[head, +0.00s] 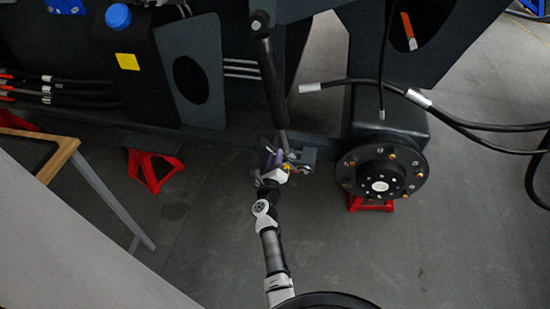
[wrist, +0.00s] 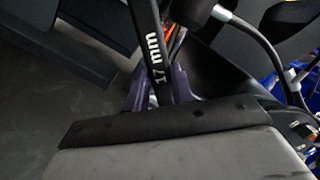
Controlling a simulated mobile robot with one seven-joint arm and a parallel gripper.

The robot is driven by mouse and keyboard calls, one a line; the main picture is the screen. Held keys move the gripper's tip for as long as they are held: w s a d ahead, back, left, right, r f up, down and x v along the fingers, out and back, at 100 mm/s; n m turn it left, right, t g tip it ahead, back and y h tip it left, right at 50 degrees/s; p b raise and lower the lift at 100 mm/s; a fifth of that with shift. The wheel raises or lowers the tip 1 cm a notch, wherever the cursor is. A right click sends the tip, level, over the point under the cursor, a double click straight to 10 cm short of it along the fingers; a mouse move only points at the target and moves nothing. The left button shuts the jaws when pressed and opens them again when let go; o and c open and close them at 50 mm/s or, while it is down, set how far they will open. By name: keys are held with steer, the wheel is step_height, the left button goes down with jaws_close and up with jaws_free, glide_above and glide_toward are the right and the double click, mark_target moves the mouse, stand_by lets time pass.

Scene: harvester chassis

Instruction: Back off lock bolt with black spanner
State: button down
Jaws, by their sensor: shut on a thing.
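The black spanner (wrist: 151,45), marked "17 mm", stands between the purple fingers of my gripper (wrist: 159,86) in the wrist view. My gripper is shut on it. In the head view my gripper (head: 273,164) is beside the small grey bracket (head: 308,154) at the lower end of a cylinder rod. Small metal and yellow parts show at the bracket. The lock bolt cannot be told apart there. The spanner's far end leaves the top of the wrist view, so I cannot tell whether it is on the bolt.
The dark cylinder (head: 268,75) rises above my gripper. A wheel hub (head: 380,184) with studs is to the right, with loose black hoses (head: 455,120) beyond. A red stand (head: 153,172) and a wood-edged table (head: 55,158) are on the left. The floor between is clear.

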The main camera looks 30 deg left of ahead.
steer(key=p+v, duration=0.1)
steer(key=v, duration=0.9)
steer(key=shift+s+a+r, duration=0.25)
steer(key=shift+s+r, duration=0.1)
stand_by(1.0)
